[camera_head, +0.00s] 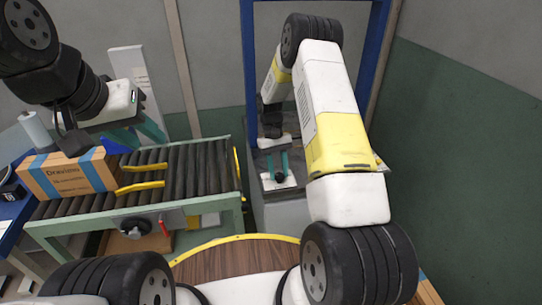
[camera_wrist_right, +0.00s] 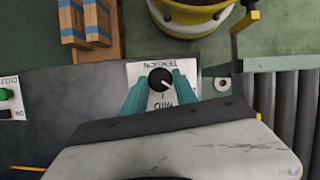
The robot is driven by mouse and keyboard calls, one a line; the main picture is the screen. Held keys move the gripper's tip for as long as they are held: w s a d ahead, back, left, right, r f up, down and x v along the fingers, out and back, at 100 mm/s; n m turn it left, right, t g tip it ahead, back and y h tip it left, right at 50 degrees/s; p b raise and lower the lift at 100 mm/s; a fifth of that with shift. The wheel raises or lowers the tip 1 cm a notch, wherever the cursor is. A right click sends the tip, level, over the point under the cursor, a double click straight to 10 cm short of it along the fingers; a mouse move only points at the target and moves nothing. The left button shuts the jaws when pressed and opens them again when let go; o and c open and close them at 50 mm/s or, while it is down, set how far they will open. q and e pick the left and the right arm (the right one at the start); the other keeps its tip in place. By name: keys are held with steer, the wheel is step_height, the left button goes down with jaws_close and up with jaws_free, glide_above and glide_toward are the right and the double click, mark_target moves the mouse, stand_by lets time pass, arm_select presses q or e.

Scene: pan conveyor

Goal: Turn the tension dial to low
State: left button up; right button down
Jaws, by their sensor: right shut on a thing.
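The tension dial (camera_wrist_right: 161,79) is a round black knob with a small white mark pointing to the lower right in the right wrist view. It sits on a white label plate (camera_wrist_right: 134,72) whose words TENSION and MID appear upside down. My right gripper (camera_wrist_right: 160,88) has its teal fingers on both sides of the knob, shut on it. In the head view the right gripper (camera_head: 279,163) reaches down to the dial (camera_head: 280,177), inside the blue frame. My left gripper (camera_head: 140,132) hangs above the conveyor by the carton; its teal fingers appear apart, with nothing between them.
A roller conveyor (camera_head: 195,168) with yellow guides (camera_head: 140,187) carries a blue-taped carton (camera_head: 70,175). Blue posts (camera_head: 249,80) stand beside my right arm. In the wrist view, a panel with a green button (camera_wrist_right: 4,94) is left and a yellow crank (camera_wrist_right: 243,24) upper right.

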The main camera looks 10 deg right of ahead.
steer(key=shift+n, duration=0.6)
steer(key=shift+h, duration=0.3)
steer(key=c, duration=1)
jaws_free()
steer(key=v, duration=0.7)
steer(key=shift+r, duration=0.4)
steer(key=shift+w+a, duration=0.1)
